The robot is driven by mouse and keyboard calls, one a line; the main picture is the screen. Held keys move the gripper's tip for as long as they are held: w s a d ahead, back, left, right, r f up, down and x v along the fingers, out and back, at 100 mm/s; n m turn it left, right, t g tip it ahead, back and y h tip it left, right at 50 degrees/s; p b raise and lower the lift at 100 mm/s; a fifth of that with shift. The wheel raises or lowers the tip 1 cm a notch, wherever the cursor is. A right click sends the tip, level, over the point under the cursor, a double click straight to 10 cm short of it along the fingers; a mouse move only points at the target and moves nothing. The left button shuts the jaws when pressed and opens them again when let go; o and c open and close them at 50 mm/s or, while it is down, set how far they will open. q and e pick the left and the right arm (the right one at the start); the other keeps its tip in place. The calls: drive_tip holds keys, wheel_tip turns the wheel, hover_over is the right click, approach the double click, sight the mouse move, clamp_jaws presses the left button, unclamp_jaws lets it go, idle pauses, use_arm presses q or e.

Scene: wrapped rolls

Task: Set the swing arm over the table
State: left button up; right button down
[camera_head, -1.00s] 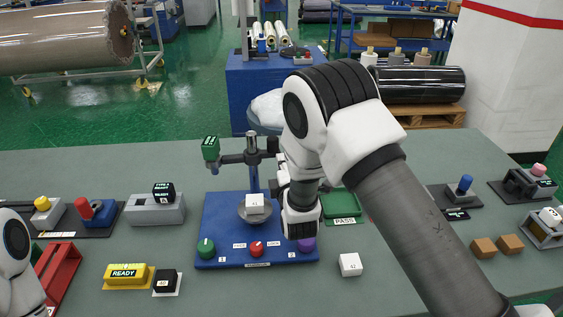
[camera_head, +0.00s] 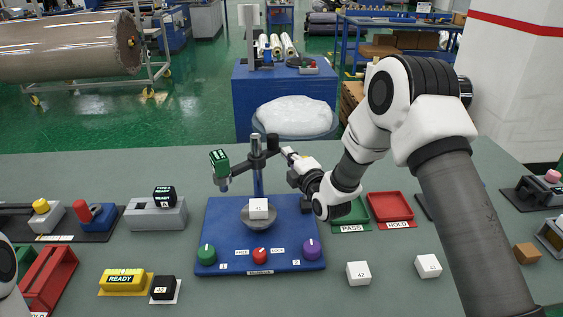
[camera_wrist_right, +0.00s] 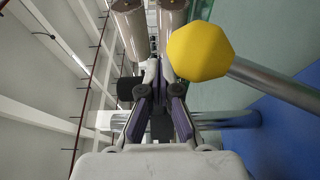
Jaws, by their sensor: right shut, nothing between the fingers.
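The swing arm (camera_head: 240,165) sits on an upright metal post at the back of the blue base (camera_head: 215,225). Its green-and-black head (camera_head: 220,160) hangs left of the round grey table (camera_head: 250,224), not above it. A white block A1 (camera_head: 259,208) rests on that table. My right gripper (camera_head: 288,154) is shut and empty close to the swing arm's black right end (camera_head: 273,142); I cannot tell whether they touch. The right wrist view shows its closed fingers (camera_wrist_right: 158,90) beside a yellow faceted knob (camera_wrist_right: 200,52) on a metal rod. My left gripper is out of view.
Green, red and purple knobs (camera_head: 312,248) line the base's front. White blocks A2 (camera_head: 358,273) and A3 (camera_head: 428,266) lie right of it. Green PASS tray (camera_head: 352,217) and red HOLD tray (camera_head: 390,206) sit beneath and beside my right arm.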

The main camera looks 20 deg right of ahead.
drive_tip(key=w+a+b, duration=0.2)
drive_tip(key=w+b, duration=0.2)
drive_tip(key=w, duration=0.2)
drive_tip(key=shift+w+a, duration=0.25)
drive_tip(key=shift+w, duration=0.05)
drive_tip(key=shift+w+a, duration=0.1)
drive_tip(key=shift+w, duration=0.05)
idle(1.9)
drive_tip(key=s, duration=1.2)
drive_tip(key=shift+d, duration=0.2)
